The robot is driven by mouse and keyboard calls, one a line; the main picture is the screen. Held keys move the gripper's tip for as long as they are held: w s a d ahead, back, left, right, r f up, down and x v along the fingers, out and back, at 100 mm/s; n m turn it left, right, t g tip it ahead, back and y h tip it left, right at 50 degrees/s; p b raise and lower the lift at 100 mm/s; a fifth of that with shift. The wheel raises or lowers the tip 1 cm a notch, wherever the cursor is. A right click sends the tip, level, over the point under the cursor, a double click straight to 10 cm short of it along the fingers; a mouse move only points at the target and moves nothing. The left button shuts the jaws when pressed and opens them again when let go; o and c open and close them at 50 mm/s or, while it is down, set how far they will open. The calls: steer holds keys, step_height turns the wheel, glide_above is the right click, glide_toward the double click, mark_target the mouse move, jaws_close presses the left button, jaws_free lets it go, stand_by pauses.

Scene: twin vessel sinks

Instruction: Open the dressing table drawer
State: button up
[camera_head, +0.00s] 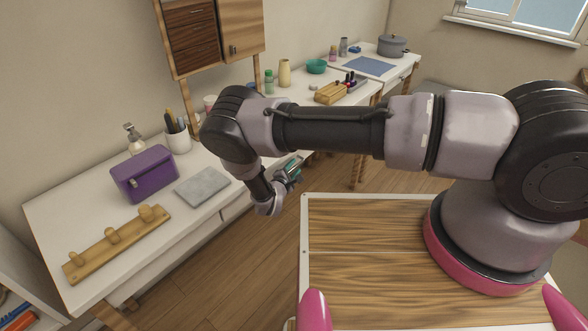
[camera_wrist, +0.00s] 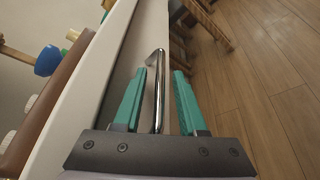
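The dressing table (camera_head: 110,215) is a long white table along the wall at the left in the head view. Its white drawer fronts (camera_head: 236,207) run along the edge facing me, partly hidden by my arm. My gripper (camera_head: 292,168) is beside this front edge, with teal fingers. In the wrist view a silver bar handle (camera_wrist: 159,80) stands out from a white drawer front (camera_wrist: 118,85). My open gripper (camera_wrist: 157,95) has one finger on each side of the handle, with a visible gap to both. The drawer looks shut.
On the table are a purple box (camera_head: 146,173), a grey slab (camera_head: 202,187), a wooden peg rack (camera_head: 117,243) and a cup of brushes (camera_head: 178,138). The wooden floor (camera_head: 225,268) before the drawers is clear.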

jaws_close()
stand_by(1.2)
